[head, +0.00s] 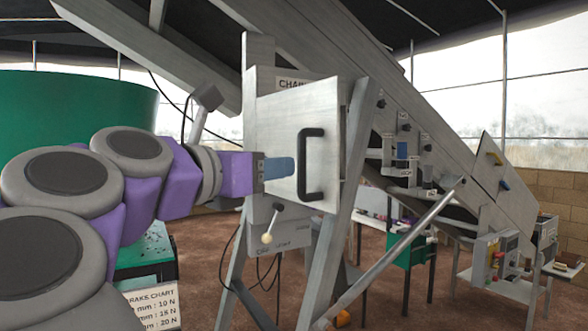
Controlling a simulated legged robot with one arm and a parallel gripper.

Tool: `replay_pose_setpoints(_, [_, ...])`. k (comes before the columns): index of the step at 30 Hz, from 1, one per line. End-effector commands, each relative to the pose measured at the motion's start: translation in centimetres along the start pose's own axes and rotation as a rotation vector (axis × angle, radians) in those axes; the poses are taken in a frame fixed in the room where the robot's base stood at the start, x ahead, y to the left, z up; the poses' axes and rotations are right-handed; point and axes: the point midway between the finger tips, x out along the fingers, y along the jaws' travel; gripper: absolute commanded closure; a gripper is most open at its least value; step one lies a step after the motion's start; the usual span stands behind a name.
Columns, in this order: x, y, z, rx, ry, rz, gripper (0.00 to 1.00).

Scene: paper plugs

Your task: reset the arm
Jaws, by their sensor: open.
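My arm reaches in from the left, purple and grey, roughly level. My gripper (287,168) is at its end, in front of a grey metal panel (326,135) and left of that panel's black handle (311,163). The gripper is open. Its blue fingers are seen nearly end to side, and I see nothing held between them. I cannot tell whether they touch the panel.
A lever with a pale knob (267,238) hangs below the panel. A sloping metal frame (430,125) rises to the upper left, with a slanted strut (395,250) at front. A green tank (75,100) stands left.

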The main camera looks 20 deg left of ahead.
Motion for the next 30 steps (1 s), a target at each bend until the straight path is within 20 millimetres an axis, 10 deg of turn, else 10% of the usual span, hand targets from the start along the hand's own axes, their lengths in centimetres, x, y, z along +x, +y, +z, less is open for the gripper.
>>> replay_pose_setpoints(8, [0.3,0.6,0.6,-0.027,-0.037,0.004,0.59])
replay_pose_setpoints(21, [5.6,-0.4,9.0,-0.614,-0.568,0.090,0.59])
replay_pose_setpoints(30, [6.7,2.9,3.8,-1.230,-0.831,0.245,0.59])
